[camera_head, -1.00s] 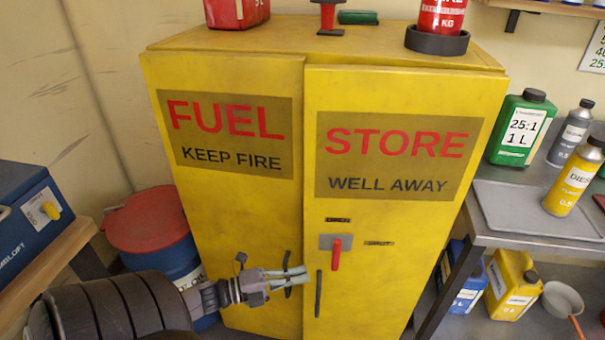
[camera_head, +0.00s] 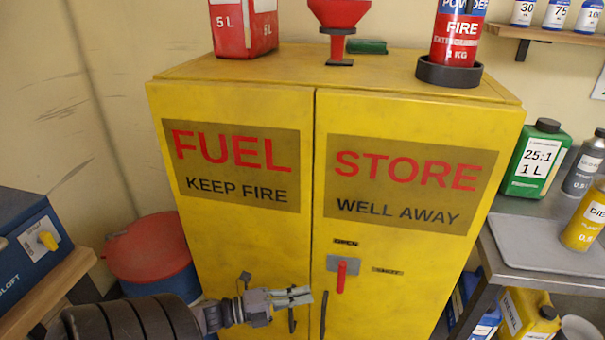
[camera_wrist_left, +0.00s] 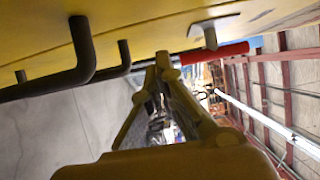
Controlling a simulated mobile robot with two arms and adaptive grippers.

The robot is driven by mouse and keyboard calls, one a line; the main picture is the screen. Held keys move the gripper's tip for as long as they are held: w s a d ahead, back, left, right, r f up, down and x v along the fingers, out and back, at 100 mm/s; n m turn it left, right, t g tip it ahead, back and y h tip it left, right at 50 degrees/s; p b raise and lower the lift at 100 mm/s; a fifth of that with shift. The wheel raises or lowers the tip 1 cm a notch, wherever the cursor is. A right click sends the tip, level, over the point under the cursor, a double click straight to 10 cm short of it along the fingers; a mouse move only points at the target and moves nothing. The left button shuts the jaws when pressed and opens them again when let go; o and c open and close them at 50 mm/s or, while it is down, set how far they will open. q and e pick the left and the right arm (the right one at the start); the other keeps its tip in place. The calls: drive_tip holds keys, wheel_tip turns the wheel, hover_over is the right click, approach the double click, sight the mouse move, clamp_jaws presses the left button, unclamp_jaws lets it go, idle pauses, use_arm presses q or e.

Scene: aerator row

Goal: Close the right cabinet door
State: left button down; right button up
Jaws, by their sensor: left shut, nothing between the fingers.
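The yellow cabinet's right door (camera_head: 400,255), marked STORE, looks flush with the left door (camera_head: 245,240), marked FUEL, with a thin seam between them. A red lever (camera_head: 342,275) hangs straight down from a grey plate on the right door, under the OPEN label. The right door's black handle (camera_head: 323,315) is below it. My left gripper (camera_head: 302,296) is shut and empty, in front of the left door's black handle (camera_head: 292,320), near the seam. In the left wrist view its fingertips (camera_wrist_left: 165,68) are close to the doors; contact is unclear. My right gripper is out of view.
A red can (camera_head: 243,30), a red funnel (camera_head: 338,45) and an extinguisher (camera_head: 455,40) stand on the cabinet. A drum (camera_head: 150,255) and blue box (camera_head: 30,240) are left. A bench (camera_head: 545,240) with bottles is close on the right.

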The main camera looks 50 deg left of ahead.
use_arm(q)
drive_tip(key=v, duration=1.1)
drive_tip(key=shift+s, duration=0.3)
